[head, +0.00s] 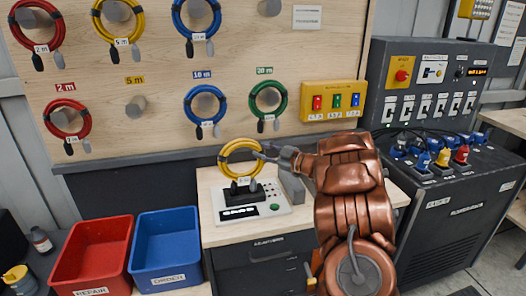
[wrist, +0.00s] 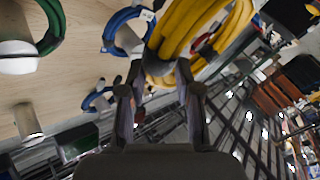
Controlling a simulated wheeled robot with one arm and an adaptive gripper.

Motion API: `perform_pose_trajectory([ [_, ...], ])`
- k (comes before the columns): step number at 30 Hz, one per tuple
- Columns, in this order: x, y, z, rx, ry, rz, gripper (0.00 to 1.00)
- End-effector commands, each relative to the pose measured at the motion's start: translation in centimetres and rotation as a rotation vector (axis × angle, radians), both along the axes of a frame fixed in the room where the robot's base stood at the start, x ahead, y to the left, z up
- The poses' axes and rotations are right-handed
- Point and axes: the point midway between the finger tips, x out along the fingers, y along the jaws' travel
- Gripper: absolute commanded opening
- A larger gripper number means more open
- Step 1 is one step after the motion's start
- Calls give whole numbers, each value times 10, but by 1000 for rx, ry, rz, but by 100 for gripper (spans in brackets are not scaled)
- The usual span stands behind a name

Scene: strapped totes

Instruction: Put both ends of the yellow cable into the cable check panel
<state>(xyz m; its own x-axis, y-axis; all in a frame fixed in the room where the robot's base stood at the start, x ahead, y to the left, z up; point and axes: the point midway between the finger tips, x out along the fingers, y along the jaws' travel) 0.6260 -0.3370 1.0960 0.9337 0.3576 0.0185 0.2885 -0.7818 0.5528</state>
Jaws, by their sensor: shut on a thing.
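The yellow cable (head: 229,150) is a coil with a tag and two dark plug ends, upright above the cable check panel (head: 283,212). The panel is a pale plate with a black socket block, a display and a green button, on the small bench. My gripper (head: 268,152) is shut on the coil's upper right side. In the wrist view the yellow cable (wrist: 190,35) fills the space beyond the fingers (wrist: 158,88). The two plugs hang right at the black block (head: 243,196); I cannot tell whether they are seated in it.
A pegboard (head: 165,75) behind holds red, yellow, blue and green coils; the lower 5 m peg (head: 137,106) is bare. A red bin (head: 92,255) and a blue bin (head: 166,248) stand left of the bench. A dark control cabinet (head: 450,200) stands on the right.

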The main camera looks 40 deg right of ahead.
Motion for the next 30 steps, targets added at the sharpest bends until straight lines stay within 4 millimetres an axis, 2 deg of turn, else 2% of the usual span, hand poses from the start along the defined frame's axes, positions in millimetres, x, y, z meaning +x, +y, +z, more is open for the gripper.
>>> perform_pose_trajectory([
  [30,0,0,-9,0,-4,0,0],
])
